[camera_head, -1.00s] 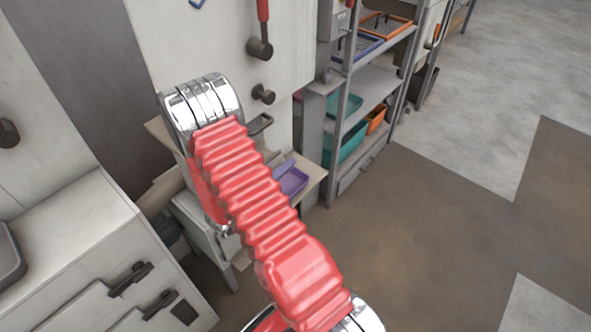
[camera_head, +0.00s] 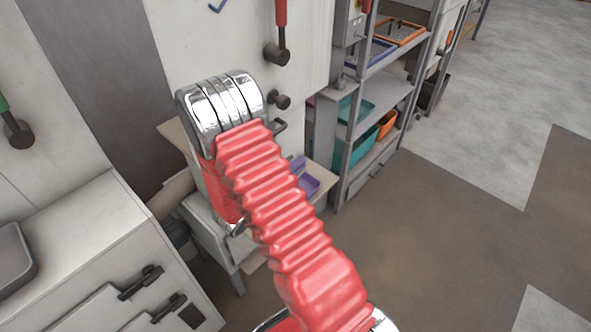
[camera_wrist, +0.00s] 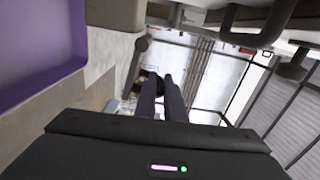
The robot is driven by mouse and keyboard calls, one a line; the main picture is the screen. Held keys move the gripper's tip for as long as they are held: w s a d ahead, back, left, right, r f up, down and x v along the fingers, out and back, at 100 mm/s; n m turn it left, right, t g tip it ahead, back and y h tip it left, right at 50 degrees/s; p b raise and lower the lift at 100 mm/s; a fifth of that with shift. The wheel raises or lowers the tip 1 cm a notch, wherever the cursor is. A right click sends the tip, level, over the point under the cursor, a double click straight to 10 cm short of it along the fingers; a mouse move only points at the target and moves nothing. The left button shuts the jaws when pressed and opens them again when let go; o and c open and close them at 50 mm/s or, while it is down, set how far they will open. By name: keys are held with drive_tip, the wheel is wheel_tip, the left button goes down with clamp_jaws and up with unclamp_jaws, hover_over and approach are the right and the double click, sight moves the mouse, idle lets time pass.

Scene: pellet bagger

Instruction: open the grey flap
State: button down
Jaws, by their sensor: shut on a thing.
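I cannot make out the grey flap for certain in either view. In the head view my red and chrome arm covers part of the pale machine front (camera_head: 180,50), and my gripper is hidden behind it. In the wrist view my gripper (camera_wrist: 160,88) shows as two narrow dark fingers close together, pointing away. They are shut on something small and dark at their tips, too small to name. A dark bar handle (camera_wrist: 241,36) and a dark knob (camera_wrist: 291,66) lie right of the fingers, apart from them. The handle also shows beside my arm in the head view (camera_head: 281,126).
A purple tray (camera_wrist: 75,45) is close on the left in the wrist view, on a pale board (camera_head: 321,192). A grey rack (camera_head: 378,92) with several bins stands right of the machine. A white cabinet (camera_head: 70,240) is at lower left. Floor at right is clear.

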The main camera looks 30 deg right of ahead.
idle(0.5)
drive_tip(key=c, duration=2.1)
unclamp_jaws()
drive_tip(key=v, duration=1.3)
drive_tip(key=shift+s+a, duration=0.1)
drive_tip(key=shift+a, duration=0.3)
